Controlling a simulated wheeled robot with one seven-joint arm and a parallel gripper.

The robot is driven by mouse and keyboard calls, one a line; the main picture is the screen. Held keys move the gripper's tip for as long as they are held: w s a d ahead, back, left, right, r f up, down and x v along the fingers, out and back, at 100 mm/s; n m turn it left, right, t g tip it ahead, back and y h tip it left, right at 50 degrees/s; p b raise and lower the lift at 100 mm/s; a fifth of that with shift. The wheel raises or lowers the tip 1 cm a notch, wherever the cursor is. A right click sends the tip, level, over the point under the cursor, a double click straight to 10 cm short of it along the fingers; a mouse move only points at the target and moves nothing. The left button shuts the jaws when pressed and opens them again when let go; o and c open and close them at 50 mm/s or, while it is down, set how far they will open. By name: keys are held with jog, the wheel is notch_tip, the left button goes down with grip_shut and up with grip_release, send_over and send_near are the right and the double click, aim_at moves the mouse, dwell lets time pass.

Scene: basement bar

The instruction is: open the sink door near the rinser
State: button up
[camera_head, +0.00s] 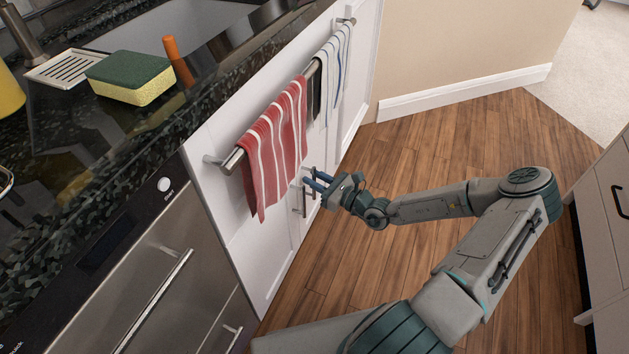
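White sink cabinet doors (262,262) stand under the dark counter and look closed. Two short vertical metal handles (304,200) sit close together near the doors' upper inner edges, below the towel bar. My gripper (312,180) is at the cabinet front, just right of the red towel and beside the tops of these handles. Its two blue-tipped fingers point left towards the doors and look apart. I cannot tell whether they touch a handle. A slotted metal tray (64,68), perhaps the rinser, lies on the counter by the sink (165,27).
A red striped towel (272,150) and a white-blue towel (333,70) hang from a bar (233,160) in front of the doors. A stainless appliance (150,285) stands at left. A sponge (130,76) lies on the counter. Wooden floor (420,150) is clear; drawers (605,220) stand at right.

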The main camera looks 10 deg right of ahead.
jog(key=shift+w+a, duration=0.15)
grip_shut()
